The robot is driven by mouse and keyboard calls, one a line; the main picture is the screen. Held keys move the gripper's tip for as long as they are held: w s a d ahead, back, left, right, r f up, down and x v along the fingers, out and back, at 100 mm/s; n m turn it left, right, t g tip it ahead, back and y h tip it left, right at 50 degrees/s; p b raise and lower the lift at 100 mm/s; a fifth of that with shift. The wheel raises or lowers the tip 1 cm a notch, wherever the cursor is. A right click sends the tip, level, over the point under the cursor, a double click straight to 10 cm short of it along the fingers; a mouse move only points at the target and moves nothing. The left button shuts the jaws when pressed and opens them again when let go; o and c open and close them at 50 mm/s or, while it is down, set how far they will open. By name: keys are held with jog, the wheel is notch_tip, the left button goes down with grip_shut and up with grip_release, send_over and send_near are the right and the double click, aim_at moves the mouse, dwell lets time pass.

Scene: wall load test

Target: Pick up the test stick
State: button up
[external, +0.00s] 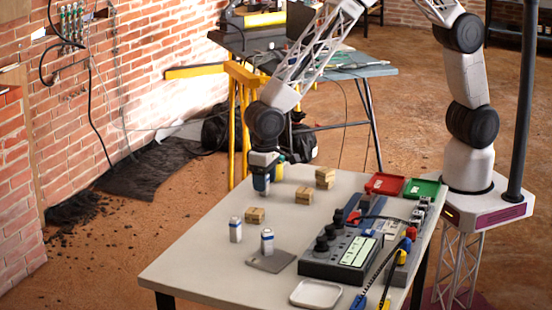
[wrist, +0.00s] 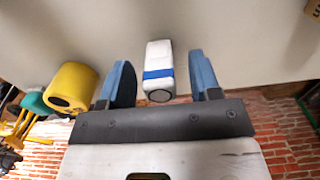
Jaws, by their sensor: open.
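My gripper (external: 266,180) is open at the far left end of the table. In the wrist view my gripper (wrist: 163,78) has its two blue fingers apart. A white piece with a blue band (wrist: 158,72) lies between them, with a gap on each side. I take this for the test stick, though no label shows. Two similar white, blue-banded pieces, one on the left (external: 235,230) and one on the right (external: 267,242), stand upright nearer the table's front.
Wooden blocks stand on the table (external: 200,262), one in front (external: 255,215), others behind (external: 304,195) (external: 325,178). A grey control box (external: 340,255), a white tray (external: 316,294), a red tray (external: 384,184) and a green tray (external: 423,189) take up the right side.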

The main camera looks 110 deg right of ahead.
jog(key=shift+f, duration=0.9)
jog(key=c, duration=1)
jog(key=shift+r, duration=5)
